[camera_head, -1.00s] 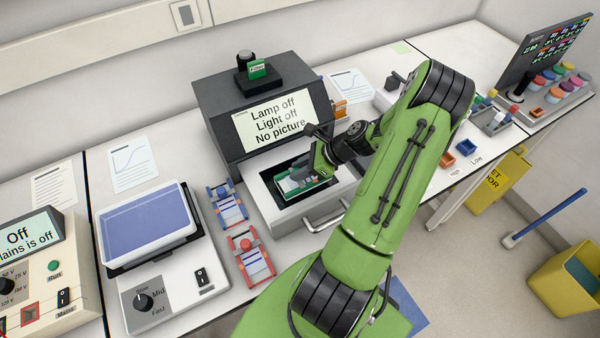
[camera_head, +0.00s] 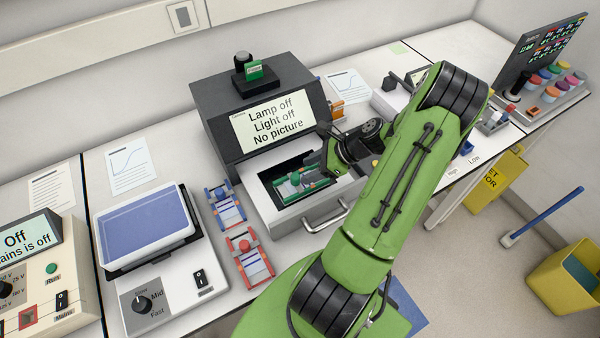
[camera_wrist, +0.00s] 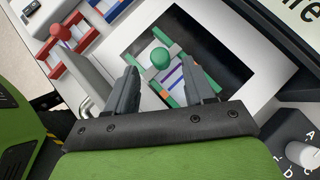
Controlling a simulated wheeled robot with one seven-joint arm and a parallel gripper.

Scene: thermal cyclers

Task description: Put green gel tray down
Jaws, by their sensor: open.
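The green gel tray (camera_head: 297,185) lies in the dark recess of the open drawer (camera_head: 328,199) of the grey imager. In the wrist view the green gel tray (camera_wrist: 165,74) shows its round green knob, green ends and purple stripes. My gripper (camera_wrist: 168,76) is open, its two grey fingers apart, with the tray beyond and between them. In the head view my gripper (camera_head: 330,155) is right of the tray, partly hidden by my arm. I cannot tell the exact gap between fingers and tray.
The imager (camera_head: 262,110) stands behind the drawer, its screen reading "Lamp off, Light off, No picture". A blue tray (camera_head: 226,205) and a red tray (camera_head: 249,258) lie left of the drawer. A rocker with a blue top (camera_head: 148,228) stands further left.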

